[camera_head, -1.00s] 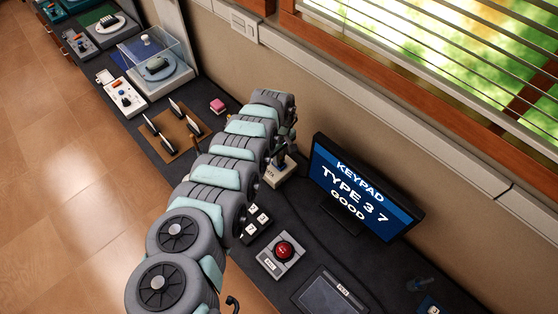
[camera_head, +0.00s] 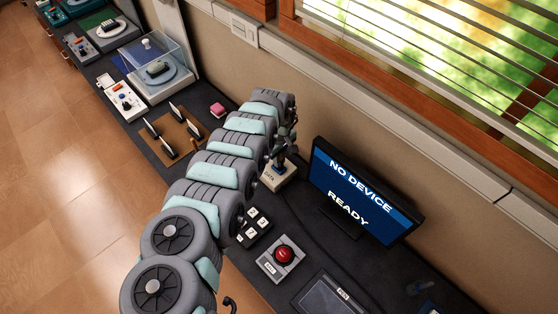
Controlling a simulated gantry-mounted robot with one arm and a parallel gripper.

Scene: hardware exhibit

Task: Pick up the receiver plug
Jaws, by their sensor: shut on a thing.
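My gripper (camera_head: 284,155) is at the far end of my arm, just above a small pale box marked DATA (camera_head: 279,177). It is shut on a small dark piece, which I take to be the receiver plug (camera_head: 280,163). The plug is tiny and partly hidden by the gripper and arm. I cannot tell how far its lower end is clear of the box. The monitor (camera_head: 362,195) right of the box reads NO DEVICE, READY.
A keypad (camera_head: 254,227), a red button box (camera_head: 282,255) and a dark tablet (camera_head: 335,293) lie in front. The wall runs behind.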

